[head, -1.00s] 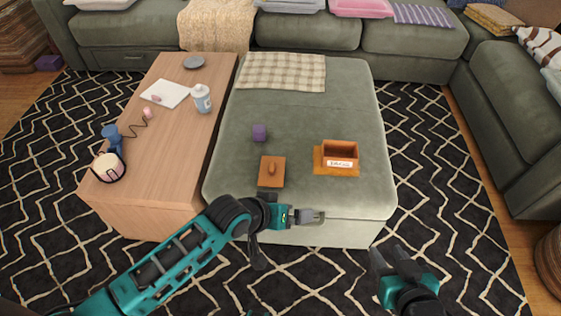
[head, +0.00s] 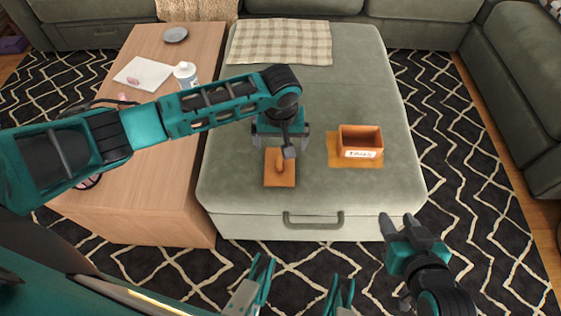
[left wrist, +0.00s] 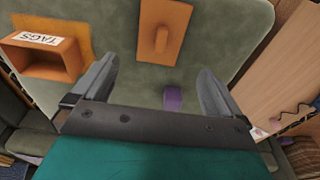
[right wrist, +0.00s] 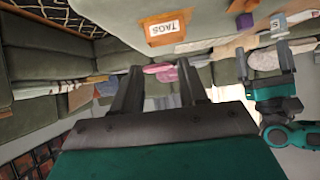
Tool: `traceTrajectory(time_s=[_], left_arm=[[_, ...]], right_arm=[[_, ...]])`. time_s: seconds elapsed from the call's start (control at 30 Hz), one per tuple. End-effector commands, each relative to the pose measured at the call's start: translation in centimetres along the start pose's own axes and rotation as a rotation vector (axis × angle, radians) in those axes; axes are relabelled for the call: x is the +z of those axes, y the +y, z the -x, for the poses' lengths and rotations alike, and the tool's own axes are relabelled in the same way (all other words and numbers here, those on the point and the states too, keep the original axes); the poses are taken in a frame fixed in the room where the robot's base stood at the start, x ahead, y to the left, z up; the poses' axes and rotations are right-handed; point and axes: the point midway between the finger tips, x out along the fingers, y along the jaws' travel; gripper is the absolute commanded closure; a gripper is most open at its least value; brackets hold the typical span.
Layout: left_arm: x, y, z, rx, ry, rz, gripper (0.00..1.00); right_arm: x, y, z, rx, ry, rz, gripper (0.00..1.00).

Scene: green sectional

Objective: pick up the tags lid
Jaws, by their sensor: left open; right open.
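The tags lid (head: 287,180) is a flat brown-orange square with a raised handle, lying on the green ottoman. It also shows in the left wrist view (left wrist: 150,45), ahead of the fingertips. The open tags box (head: 361,153), with a white label, stands to its right; the label reads TAGS in the left wrist view (left wrist: 36,39). My left gripper (head: 281,143) is open and empty above the ottoman, by the lid's far edge; its arm partly hides that area. My right gripper (head: 407,222) is open and empty near the ottoman's front right corner, away from the lid.
The box stands on an orange-brown flat piece (head: 337,160). A purple block (left wrist: 172,98) shows between my left fingers. A checked cloth (head: 280,42) covers the ottoman's far end.

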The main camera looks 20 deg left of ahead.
Motion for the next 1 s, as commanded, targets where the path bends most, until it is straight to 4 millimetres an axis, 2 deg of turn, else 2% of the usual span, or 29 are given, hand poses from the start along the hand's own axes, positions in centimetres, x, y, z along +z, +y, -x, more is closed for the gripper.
traceTrajectory(time_s=[0.1, 0.3, 0.53, 0.8, 1.0], left_arm=[[0.1, 0.0, -2.7, -0.002, -0.001, -0.001, 0.00], [0.1, 0.1, -6.1, 0.001, -0.001, -0.003, 0.00], [0.0, 0.0, -7.7, 0.002, 0.000, -0.003, 0.00], [-0.2, -0.2, -11.5, 0.001, 0.000, -0.003, 0.00], [-0.3, -0.2, -12.2, 0.003, 0.001, -0.003, 0.00]], right_arm=[[1.4, 0.0, -0.7, 0.000, -0.004, 0.000, 0.57], [3.0, 0.0, -1.4, -0.002, -0.014, -0.001, 0.57], [3.1, -0.1, -1.7, -0.006, -0.016, -0.002, 0.57], [3.9, -0.7, -2.8, -0.021, -0.016, -0.014, 0.57], [3.2, -1.1, -2.8, -0.030, -0.009, -0.018, 0.57]])
